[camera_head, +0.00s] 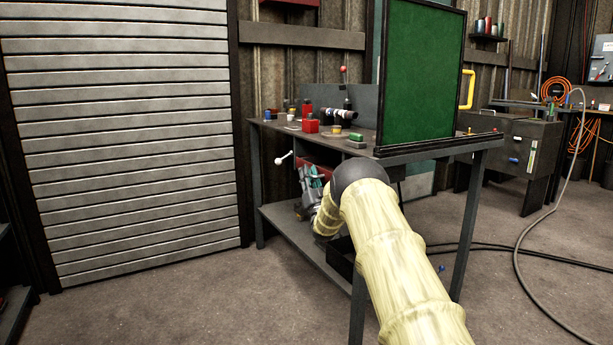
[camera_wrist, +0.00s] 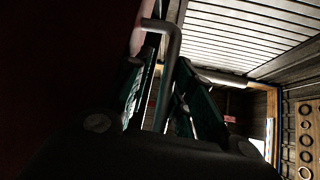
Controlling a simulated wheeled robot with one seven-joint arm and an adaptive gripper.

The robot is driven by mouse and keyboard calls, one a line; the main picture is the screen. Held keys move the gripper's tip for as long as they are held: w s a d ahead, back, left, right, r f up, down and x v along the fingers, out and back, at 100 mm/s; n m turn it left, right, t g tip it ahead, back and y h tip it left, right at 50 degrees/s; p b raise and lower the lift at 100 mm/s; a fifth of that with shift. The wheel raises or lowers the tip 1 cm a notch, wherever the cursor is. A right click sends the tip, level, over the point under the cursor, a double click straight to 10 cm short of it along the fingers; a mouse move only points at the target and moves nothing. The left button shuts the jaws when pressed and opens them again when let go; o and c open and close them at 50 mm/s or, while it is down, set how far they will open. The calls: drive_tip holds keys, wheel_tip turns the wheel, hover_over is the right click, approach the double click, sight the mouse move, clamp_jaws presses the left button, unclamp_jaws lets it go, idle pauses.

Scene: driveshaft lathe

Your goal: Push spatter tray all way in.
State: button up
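My gripper (camera_head: 314,180) is under the workbench top at its left end, with teal finger pads. It is beside a dark red front (camera_head: 322,163) below the top, which may be the spatter tray; my arm and the bench hide most of it. In the wrist view, a bent grey bar like a handle (camera_wrist: 172,45) runs down between the two fingers of my gripper (camera_wrist: 172,100). Whether the fingers press on the bar is too dark to tell. A very dark reddish surface fills the left of the wrist view. How far the tray stands out cannot be seen.
The workbench (camera_head: 400,152) carries red blocks (camera_head: 311,125), small parts and a green screen (camera_head: 420,70). A white-knobbed lever (camera_head: 281,160) sticks out left of my gripper. A black bin (camera_head: 341,258) is at the lower shelf. Floor is clear left, before the shutter (camera_head: 120,130).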

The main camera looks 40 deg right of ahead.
drive_tip(key=shift+d, duration=0.1)
drive_tip(key=v, duration=1.2)
idle(0.5)
